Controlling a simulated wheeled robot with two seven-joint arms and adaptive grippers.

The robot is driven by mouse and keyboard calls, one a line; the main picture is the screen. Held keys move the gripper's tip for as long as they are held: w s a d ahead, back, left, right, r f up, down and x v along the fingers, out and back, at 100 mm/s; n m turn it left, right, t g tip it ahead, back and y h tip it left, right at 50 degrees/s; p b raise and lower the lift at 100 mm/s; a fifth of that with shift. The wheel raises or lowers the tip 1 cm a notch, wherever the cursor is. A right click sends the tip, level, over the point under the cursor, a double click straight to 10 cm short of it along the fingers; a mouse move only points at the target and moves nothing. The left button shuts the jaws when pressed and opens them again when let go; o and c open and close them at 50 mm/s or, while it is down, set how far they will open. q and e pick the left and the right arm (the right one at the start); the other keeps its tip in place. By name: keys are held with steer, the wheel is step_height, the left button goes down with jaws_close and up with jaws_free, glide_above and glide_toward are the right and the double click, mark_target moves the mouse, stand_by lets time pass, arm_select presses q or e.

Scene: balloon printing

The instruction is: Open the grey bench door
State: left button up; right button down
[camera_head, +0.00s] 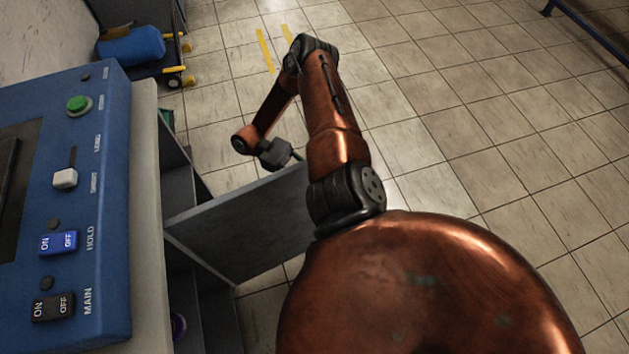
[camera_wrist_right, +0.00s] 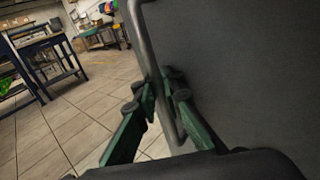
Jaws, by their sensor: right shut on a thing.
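The grey bench door (camera_head: 240,228) stands swung out from the bench (camera_head: 180,190) in the head view, with the bench's inside showing beside it. In the right wrist view the door (camera_wrist_right: 245,70) fills the right side as a dark grey panel, with a bar handle (camera_wrist_right: 143,40) along its edge. My right gripper (camera_wrist_right: 161,84) has its green fingers on both sides of the handle and is shut on it. In the head view my right gripper (camera_head: 290,157) is at the door's far top edge, its fingers mostly hidden. My left gripper is not in view.
A blue control panel (camera_head: 110,200) with switches and a green button sits on the bench top. A blue cylinder (camera_head: 132,46) on a wheeled frame stands at the back left. The tiled floor (camera_head: 450,130) to the right is clear. Tables (camera_wrist_right: 45,50) stand far off in the wrist view.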

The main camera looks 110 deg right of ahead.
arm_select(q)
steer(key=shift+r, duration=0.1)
arm_select(e)
steer(key=shift+w+f, duration=0.15)
steer(key=shift+w, duration=0.25)
steer(key=c, duration=2.3)
jaws_free()
steer(key=shift+a, duration=0.1)
steer(key=shift+c, duration=0.2)
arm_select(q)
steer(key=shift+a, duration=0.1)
arm_select(e)
steer(key=shift+s, duration=0.2)
